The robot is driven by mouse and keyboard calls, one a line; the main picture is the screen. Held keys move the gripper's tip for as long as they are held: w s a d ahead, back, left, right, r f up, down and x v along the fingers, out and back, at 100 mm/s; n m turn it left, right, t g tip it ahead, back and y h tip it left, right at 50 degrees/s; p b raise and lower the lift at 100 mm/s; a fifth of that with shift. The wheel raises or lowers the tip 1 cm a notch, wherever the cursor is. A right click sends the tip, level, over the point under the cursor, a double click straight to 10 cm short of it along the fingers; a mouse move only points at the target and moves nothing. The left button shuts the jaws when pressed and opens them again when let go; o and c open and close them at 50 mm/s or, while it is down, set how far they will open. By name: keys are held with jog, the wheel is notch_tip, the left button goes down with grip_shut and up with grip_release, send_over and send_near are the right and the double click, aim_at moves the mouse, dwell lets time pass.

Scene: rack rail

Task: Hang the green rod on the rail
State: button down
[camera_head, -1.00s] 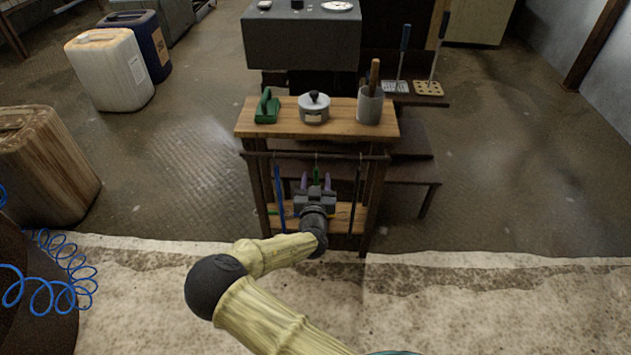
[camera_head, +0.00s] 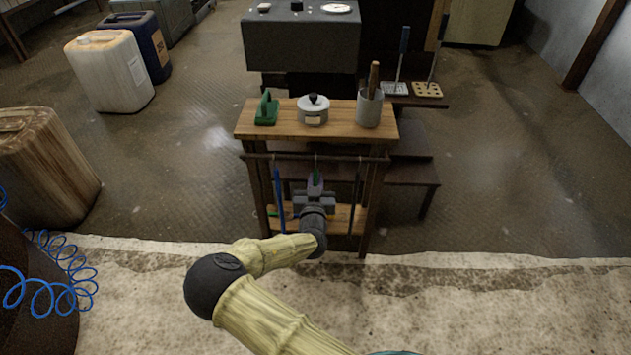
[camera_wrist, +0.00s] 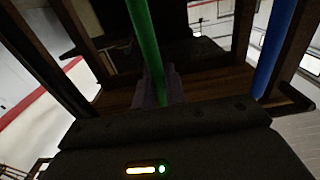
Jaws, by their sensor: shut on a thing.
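The green rod (camera_head: 316,176) stands upright at the middle of the rail (camera_head: 340,158) on the front of a wooden rack. Its top reaches rail height; I cannot tell whether a hook there rests on the rail. My gripper (camera_head: 315,181) is shut on the rod, just below the rail. In the wrist view the green rod (camera_wrist: 145,40) runs down between the fingertips of my gripper (camera_wrist: 157,85). The rod's lower part is hidden behind the gripper.
A blue rod (camera_head: 278,190) hangs left of my gripper and a dark rod (camera_head: 356,185) hangs to its right.

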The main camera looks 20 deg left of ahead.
jog(key=shift+s+r+p, duration=0.15)
jog(key=shift+r+p, duration=0.3)
jog(key=shift+r, duration=0.15)
jog(key=shift+s+d+r+p, duration=0.1)
jog(key=shift+s+r+p, duration=0.25)
jog(key=shift+r+p, duration=0.1)
jog(key=shift+s, duration=0.1)
dwell(0.3)
jog(key=p+v, duration=0.2)
jog(key=v, duration=0.5)
dwell(0.8)
dwell(1.1)
